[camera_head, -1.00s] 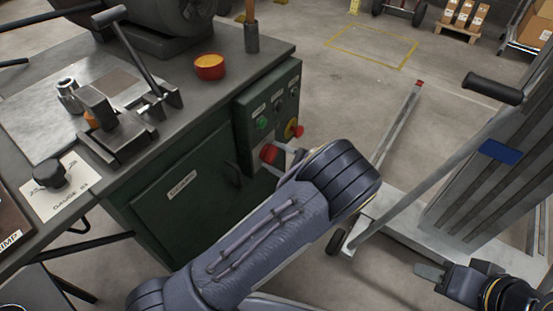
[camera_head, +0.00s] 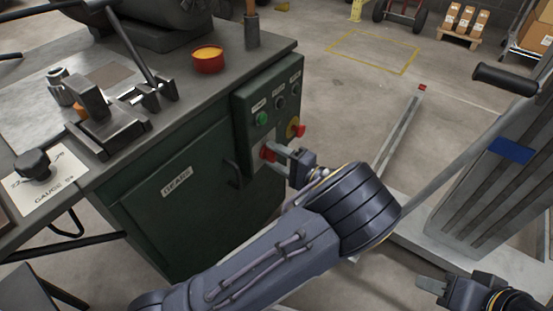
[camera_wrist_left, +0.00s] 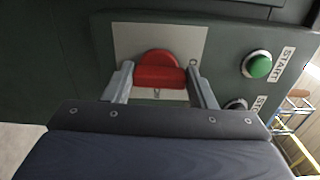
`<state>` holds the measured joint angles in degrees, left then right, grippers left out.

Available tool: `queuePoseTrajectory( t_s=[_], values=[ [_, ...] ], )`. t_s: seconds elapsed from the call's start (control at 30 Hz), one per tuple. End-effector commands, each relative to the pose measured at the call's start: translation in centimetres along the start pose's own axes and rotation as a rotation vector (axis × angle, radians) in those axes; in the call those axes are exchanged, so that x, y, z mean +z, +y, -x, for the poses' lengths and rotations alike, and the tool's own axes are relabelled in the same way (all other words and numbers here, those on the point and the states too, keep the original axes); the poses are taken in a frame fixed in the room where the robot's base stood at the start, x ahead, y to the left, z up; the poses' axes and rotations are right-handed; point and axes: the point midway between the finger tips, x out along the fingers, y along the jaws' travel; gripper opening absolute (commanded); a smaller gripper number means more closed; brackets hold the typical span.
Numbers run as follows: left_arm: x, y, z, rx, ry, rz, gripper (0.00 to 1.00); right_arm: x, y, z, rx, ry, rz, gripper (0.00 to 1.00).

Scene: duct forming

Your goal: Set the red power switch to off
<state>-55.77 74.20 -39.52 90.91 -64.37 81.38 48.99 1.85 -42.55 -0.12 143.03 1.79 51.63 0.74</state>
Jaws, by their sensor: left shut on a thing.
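The red power switch (camera_head: 267,153) is a red knob low on the dark green control panel of the cabinet. In the left wrist view the red knob (camera_wrist_left: 160,72) sits on a pale plate with small marks beside and below it, partly hidden by the knob. My left gripper (camera_head: 281,155) reaches in from the right of the panel and is shut on the knob, with one finger on each side of it in the wrist view (camera_wrist_left: 161,86). My right gripper (camera_head: 430,278) is at the lower right, away from the panel; its finger gap is unclear.
Above the switch are a green start button (camera_head: 262,118), dark buttons and a red-and-yellow stop button (camera_head: 298,130). The workbench (camera_head: 205,95) holds a clamp tool, an orange-filled bowl (camera_head: 208,60) and a gauge. A wheeled metal frame (camera_head: 510,180) stands right.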

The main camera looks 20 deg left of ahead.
Motion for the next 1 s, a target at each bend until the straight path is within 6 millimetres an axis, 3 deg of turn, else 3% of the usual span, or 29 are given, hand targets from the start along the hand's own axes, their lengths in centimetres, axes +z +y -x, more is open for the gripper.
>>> queuePoseTrajectory(
  t_s=[0.63, 0.67, 0.8, 1.0],
  values=[
    [0.02, 0.15, 0.1, 0.003, 0.001, 0.052, 0.28, 0.15, 0.14, -0.3, 0.0, 0.0, 0.0, 0.36],
    [0.02, 0.15, 0.1, 0.003, 0.001, 0.052, 0.52, 0.15, 0.14, -0.3, 0.0, 0.0, 0.0, 0.36],
    [0.02, 0.12, 0.08, 0.003, 0.001, 0.051, 0.7, 0.15, 0.14, -0.3, 0.0, 0.0, 0.0, 0.36],
    [0.02, 0.07, 0.04, 0.001, 0.0, 0.051, 0.73, 0.15, 0.13, -0.29, 0.0, 0.0, 0.0, 0.36]
  ],
)
